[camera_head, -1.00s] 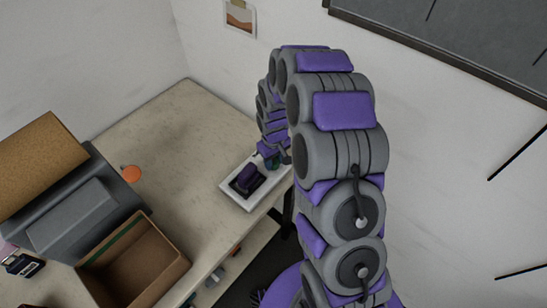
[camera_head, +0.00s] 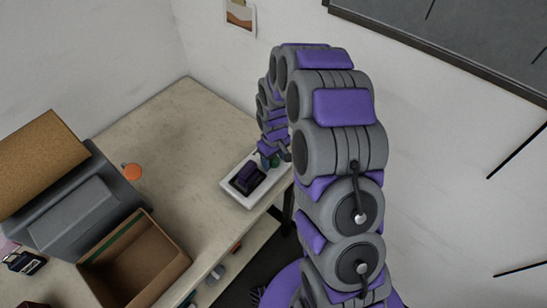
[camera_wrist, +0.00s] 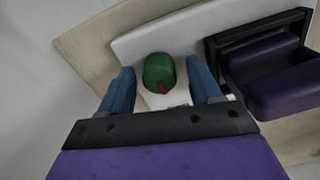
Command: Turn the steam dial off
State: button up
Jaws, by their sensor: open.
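The steam dial (camera_wrist: 159,72) is a round green knob with a red mark on its near side, in the wrist view. It sits on a white panel (camera_wrist: 135,45). My gripper (camera_wrist: 163,68) is open, with one blue finger on each side of the dial. Small gaps seem to show between fingers and knob; contact is hard to judge. In the head view the white panel (camera_head: 234,191) lies on the table, and my gripper (camera_head: 270,160) is over its far right end, small and partly hidden by my arm.
A dark frame with a purple lever-like part (camera_wrist: 285,90) stands on the panel just right of the dial. On the table (camera_head: 180,130) are an open cardboard box (camera_head: 165,270), a grey machine (camera_head: 75,215) and an orange round thing (camera_head: 132,172). The table's middle is clear.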

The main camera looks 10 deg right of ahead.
jog(key=shift+r, duration=0.15)
notch_tip(320, 180, up, 17)
jog(key=p, duration=0.1)
dwell(0.4)
jog(key=s+r+m+g+b, duration=0.1)
jog(key=s+r+m+b, duration=0.1)
jog(key=s, duration=1.5)
jog(key=s+r+m+b, duration=0.1)
jog(key=s+r+m, duration=0.1)
jog(key=s, duration=1.5)
jog(key=shift+s+d+r+m+g+b, duration=0.15)
jog(key=shift+s+r+m+g+b, duration=0.2)
jog(key=shift+m, duration=0.25)
